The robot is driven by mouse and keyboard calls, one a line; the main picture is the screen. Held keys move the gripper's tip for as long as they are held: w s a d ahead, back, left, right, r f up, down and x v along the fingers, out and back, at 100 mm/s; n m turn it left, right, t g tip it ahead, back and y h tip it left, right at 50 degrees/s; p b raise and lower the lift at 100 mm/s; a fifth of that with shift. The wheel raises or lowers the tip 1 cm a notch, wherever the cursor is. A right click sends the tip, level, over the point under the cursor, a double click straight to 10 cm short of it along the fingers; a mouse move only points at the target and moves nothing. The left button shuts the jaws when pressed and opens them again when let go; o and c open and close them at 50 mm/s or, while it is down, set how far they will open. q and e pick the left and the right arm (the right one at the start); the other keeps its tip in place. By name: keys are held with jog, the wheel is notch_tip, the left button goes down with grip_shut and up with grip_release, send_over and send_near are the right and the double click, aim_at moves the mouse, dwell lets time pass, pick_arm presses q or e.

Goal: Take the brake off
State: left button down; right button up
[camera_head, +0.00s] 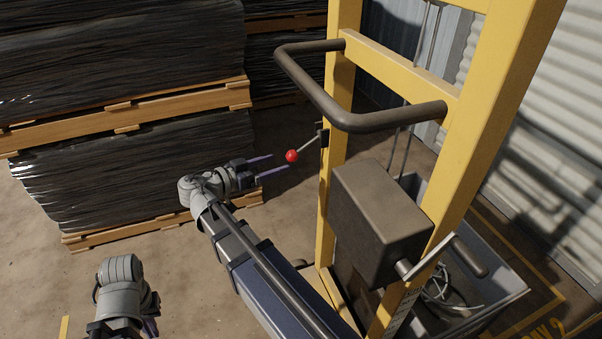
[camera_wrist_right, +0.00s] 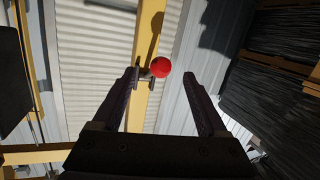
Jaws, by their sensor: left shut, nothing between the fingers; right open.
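The brake lever is a short grey rod (camera_head: 309,143) with a red ball knob (camera_head: 292,156), fixed to the side of the yellow upright (camera_head: 335,165) of the lift frame. My right gripper (camera_head: 280,163) is open, its two purple fingers pointing at the knob from the left. In the right wrist view the red knob (camera_wrist_right: 160,67) shows between the fingertips and seems just beyond them; no contact is visible. My left gripper (camera_head: 151,327) is low at the left, shut and empty, partly hidden by its own wrist.
A bent dark handlebar (camera_head: 350,121) juts out above the lever. A brown box (camera_head: 380,218) with a crank handle (camera_head: 465,257) is on the frame below. Stacked dark bales on wooden pallets (camera_head: 125,120) stand at left. A grey bin (camera_head: 500,285) holds cable scrap.

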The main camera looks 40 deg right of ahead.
aim_at(301, 151)
jog(key=d+m+h+b, duration=0.1)
jog(key=d+m+b, duration=0.1)
jog(key=shift+w+m+h, duration=0.15)
jog(key=shift+m+h, duration=0.15)
jog(key=shift+h, duration=0.1)
jog(key=shift+d, duration=3.95)
pick_arm(q)
notch_tip(301, 151, down, 4)
jog(key=shift+r, duration=0.25)
pick_arm(e)
grip_shut()
